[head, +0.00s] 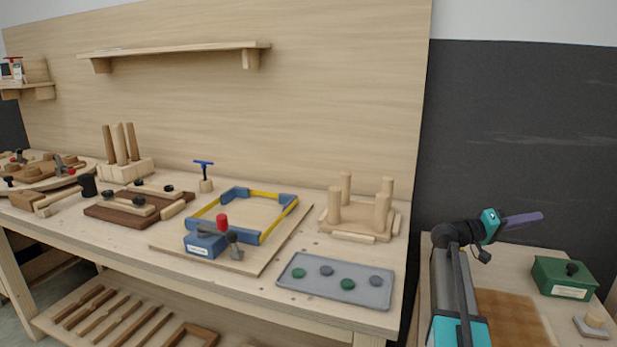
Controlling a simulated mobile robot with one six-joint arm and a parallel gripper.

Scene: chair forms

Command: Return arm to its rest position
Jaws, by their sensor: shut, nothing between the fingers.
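My arm stands at the lower right, in front of a smaller wooden side table. My gripper (523,220) is at the end of the arm, with its purple fingers together, pointing right. It is shut and empty, held above the side table against the dark wall. The black and teal wrist is just left of the fingers. No object touches the gripper.
A green box (565,277) and a small block on a grey plate (591,326) stand on the side table. On the main bench are a grey tray (335,280), an upturned stool form (362,222), a blue and yellow frame (243,214) and a mallet (88,186).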

